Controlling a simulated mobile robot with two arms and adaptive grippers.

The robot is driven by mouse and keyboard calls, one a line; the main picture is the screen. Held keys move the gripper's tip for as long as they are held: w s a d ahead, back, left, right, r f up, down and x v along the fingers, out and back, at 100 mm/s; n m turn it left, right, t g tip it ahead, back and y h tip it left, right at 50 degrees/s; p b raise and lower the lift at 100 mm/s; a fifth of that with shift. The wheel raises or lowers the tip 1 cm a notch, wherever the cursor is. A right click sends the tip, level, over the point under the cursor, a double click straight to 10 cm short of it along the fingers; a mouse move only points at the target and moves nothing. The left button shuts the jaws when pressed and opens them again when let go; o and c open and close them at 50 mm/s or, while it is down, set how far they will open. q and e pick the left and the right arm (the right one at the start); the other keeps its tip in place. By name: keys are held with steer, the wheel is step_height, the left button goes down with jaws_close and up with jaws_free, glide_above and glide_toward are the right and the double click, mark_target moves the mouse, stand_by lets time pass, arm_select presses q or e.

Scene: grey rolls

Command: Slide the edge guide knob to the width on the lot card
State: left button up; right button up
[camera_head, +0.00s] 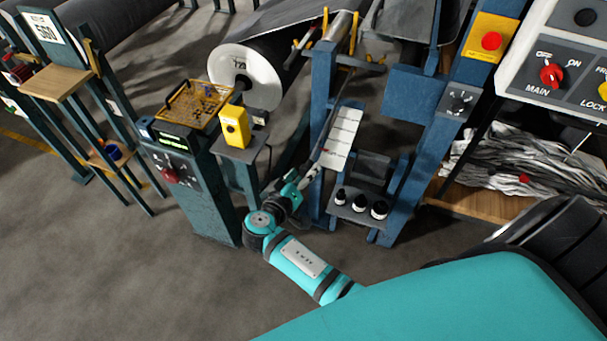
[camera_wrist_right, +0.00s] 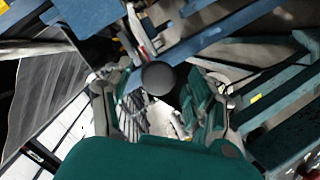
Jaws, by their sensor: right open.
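A dark round knob (camera_wrist_right: 158,78) shows in the right wrist view, between the two spread fingers of my right gripper (camera_wrist_right: 158,92). The fingers stand apart on either side of it; I cannot tell whether either touches it. In the head view my right gripper (camera_head: 298,182) is beside the blue frame, below a white marked plate (camera_head: 343,132). I cannot make out the knob there. A white card with large dark digits (camera_head: 45,27) stands at the upper left; its number is hard to read. My left gripper is out of view.
A green control post (camera_head: 200,200) with a yellow tray (camera_head: 194,105) stands left of my right arm. A yellow box (camera_head: 234,126) sits on a small stand. Black-capped bottles (camera_head: 360,205) stand on a low shelf right of the gripper. Open floor lies at the lower left.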

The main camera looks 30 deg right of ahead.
steer(key=v, duration=0.7)
steer(key=shift+s+a, duration=0.25)
steer(key=s+a+f+n+g+y, duration=0.1)
steer(key=s+f+n+y, duration=0.3)
steer(key=f, duration=0.9)
steer(key=s+f+n+g+y, duration=0.25)
steer(key=s+f, duration=0.25)
steer(key=f, duration=0.9)
steer(key=s+d+f+g+y, duration=0.1)
steer(key=s+f+y, duration=0.1)
steer(key=s+f, duration=0.3)
steer(key=s+d+f+m+g+y, duration=0.1)
steer(key=s+f, duration=0.5)
steer(key=s, duration=0.8)
steer(key=s+d+f+m+g+y, duration=0.1)
steer(key=s+d+f+y, duration=0.1)
steer(key=s+f, duration=0.4)
steer(key=s+d, duration=0.1)
steer(key=s, duration=0.3)
steer(key=shift+g+y, duration=0.35)
steer(key=shift+a, duration=0.1)
